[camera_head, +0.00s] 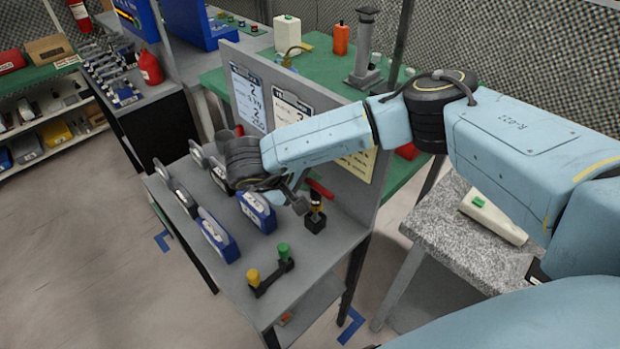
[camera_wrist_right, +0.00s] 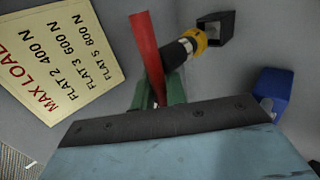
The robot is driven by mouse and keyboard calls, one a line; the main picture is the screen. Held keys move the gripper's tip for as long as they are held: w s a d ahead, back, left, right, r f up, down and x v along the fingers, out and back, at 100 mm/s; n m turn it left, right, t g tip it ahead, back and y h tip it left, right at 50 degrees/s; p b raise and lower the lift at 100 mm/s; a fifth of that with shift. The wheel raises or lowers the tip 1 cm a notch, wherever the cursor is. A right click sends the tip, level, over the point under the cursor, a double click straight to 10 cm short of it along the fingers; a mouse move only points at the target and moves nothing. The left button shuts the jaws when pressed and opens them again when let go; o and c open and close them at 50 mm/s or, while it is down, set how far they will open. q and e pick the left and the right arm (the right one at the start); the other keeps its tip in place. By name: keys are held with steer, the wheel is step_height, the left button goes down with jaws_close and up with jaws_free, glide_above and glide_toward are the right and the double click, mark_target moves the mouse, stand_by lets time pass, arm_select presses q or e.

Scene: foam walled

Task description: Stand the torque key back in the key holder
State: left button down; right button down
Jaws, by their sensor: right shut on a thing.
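The torque key has a red cross-bar (camera_wrist_right: 148,45) and a black shaft with a yellow collar (camera_wrist_right: 186,47). My right gripper (camera_wrist_right: 160,94) is shut on it; green finger pads show on either side of the red bar. In the head view the red bar (camera_head: 321,188) shows beside my right gripper (camera_head: 302,197). The key holder (camera_head: 315,222) is a small black square block on the grey bench, just below the key. In the wrist view its open top (camera_wrist_right: 213,27) lies beside the yellow end; I cannot tell whether they touch. My left gripper is out of view.
Blue blocks with grey discs (camera_head: 217,236) stand left of the holder. A dark bar with green and yellow knobs (camera_head: 270,270) lies at the bench's front. An upright grey panel with signs (camera_head: 335,150) stands behind the holder; a load sign (camera_wrist_right: 60,50) shows close in the wrist view.

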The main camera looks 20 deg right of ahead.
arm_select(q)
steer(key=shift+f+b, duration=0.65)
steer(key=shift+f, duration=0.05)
arm_select(e)
steer(key=shift+f, duration=0.9)
steer(key=c, duration=1.3)
jaws_free()
steer(key=shift+c, duration=0.2)
